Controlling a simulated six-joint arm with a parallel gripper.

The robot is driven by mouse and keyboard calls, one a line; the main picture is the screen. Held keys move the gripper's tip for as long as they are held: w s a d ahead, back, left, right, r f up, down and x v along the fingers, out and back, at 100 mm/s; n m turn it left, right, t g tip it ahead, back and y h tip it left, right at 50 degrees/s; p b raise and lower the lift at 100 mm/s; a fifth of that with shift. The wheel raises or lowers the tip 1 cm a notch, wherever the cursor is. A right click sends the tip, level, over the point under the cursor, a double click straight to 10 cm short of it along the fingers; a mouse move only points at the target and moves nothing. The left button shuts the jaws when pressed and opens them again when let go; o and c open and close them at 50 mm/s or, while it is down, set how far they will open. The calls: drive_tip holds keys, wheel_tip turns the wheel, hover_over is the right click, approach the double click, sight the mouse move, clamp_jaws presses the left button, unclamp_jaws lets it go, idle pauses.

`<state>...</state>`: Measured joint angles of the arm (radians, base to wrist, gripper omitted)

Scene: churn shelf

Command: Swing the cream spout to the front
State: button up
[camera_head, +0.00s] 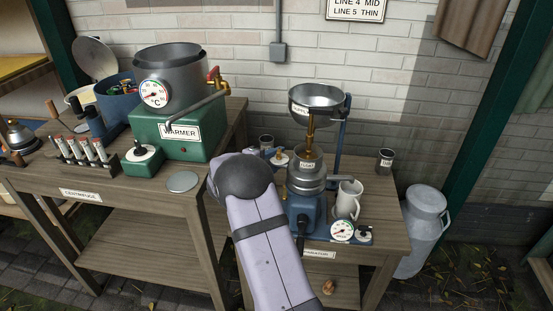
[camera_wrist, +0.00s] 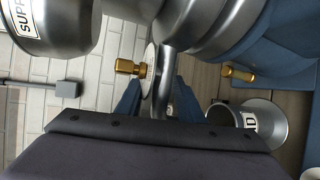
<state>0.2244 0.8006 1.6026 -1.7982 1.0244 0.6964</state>
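The separator stands on the right-hand bench, with a blue base (camera_head: 306,211), grey metal bowl covers (camera_head: 307,184) and a small label that seems to read LIGHT. A steel supply bowl (camera_head: 317,98) sits above it. One spout (camera_head: 334,181) points right, near a white mug (camera_head: 347,199). My gripper is at the left side of the separator; my wrist hides its fingers in the head view. In the wrist view my gripper's blue fingers (camera_wrist: 157,101) flank a grey metal spout (camera_wrist: 160,82). I cannot tell whether they touch it. A brass knob (camera_wrist: 130,67) is beside the spout.
A dial gauge (camera_head: 342,230) is at the bench's front right. A small cup (camera_head: 385,161) stands behind. A milk can (camera_head: 424,230) is on the ground to the right. A green warmer (camera_head: 178,135) with a pot occupies the left bench. A labelled can (camera_wrist: 247,117) shows in the wrist view.

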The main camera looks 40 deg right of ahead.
clamp_jaws()
